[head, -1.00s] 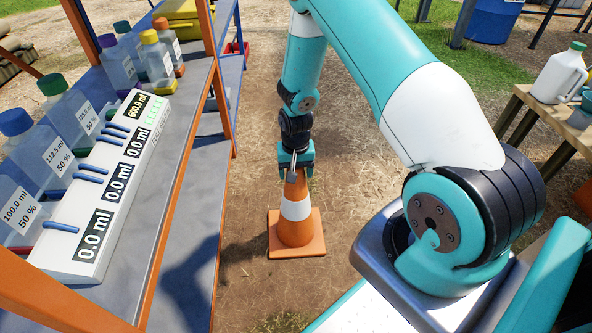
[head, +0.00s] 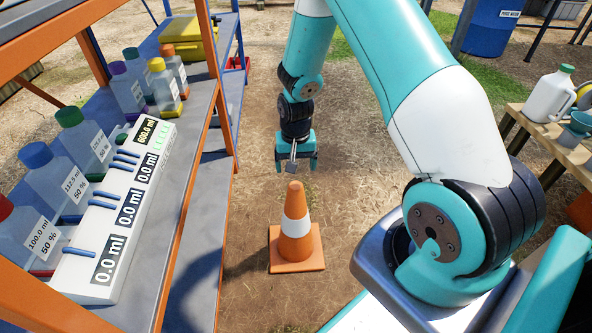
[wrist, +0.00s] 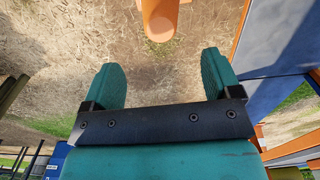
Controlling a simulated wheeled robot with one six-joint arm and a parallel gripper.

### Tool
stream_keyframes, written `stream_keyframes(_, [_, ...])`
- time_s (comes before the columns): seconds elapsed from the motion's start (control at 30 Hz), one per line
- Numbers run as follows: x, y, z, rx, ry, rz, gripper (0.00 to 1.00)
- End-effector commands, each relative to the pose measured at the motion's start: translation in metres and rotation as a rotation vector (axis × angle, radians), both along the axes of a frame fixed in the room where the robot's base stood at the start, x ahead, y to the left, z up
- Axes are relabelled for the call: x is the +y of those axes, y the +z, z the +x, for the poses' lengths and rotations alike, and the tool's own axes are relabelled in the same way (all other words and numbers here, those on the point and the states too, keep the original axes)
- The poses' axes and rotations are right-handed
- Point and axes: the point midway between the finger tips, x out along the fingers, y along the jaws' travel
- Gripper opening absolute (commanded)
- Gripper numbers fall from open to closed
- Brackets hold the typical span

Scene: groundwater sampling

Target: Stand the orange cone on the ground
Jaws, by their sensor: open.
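The orange cone (head: 295,228) with a white band stands upright on the bare ground, its square base flat on the dirt. My gripper (head: 296,166) is open and empty above and just behind the cone's tip, apart from it. In the wrist view the two teal fingers of my gripper (wrist: 165,80) are spread with only ground between them. Part of the orange cone (wrist: 160,20) shows at the top edge of that view, beyond the fingertips; the rest of it is cut off.
An orange-framed shelf (head: 180,190) with several bottles and a white metering unit (head: 125,205) stands to the left. A wooden table (head: 555,135) with a white jug (head: 556,95) is at the right. Dirt ground around the cone is clear.

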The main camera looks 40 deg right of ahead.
Motion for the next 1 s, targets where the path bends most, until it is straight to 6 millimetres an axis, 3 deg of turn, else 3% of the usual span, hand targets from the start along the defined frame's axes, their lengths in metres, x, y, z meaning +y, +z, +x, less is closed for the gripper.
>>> stream_keyframes(0.17, [0.008, 0.024, 0.002, -0.01, 0.025, 0.009, 0.83])
stream_keyframes(0.27, [0.033, 0.057, 0.002, -0.034, 0.105, 0.041, 0.83])
stream_keyframes(0.37, [0.075, 0.111, -0.008, -0.07, 0.251, 0.094, 0.83])
stream_keyframes(0.5, [0.14, 0.187, -0.05, -0.12, 0.513, 0.178, 0.83])
stream_keyframes(0.6, [0.177, 0.231, -0.094, -0.152, 0.709, 0.231, 0.83])
stream_keyframes(0.7, [0.201, 0.262, -0.141, -0.18, 0.89, 0.27, 0.83])
stream_keyframes(0.83, [0.218, 0.284, -0.19, -0.205, 1.07, 0.302, 0.83])
stream_keyframes(1.0, [0.223, 0.294, -0.22, -0.217, 1.18, 0.318, 0.83])
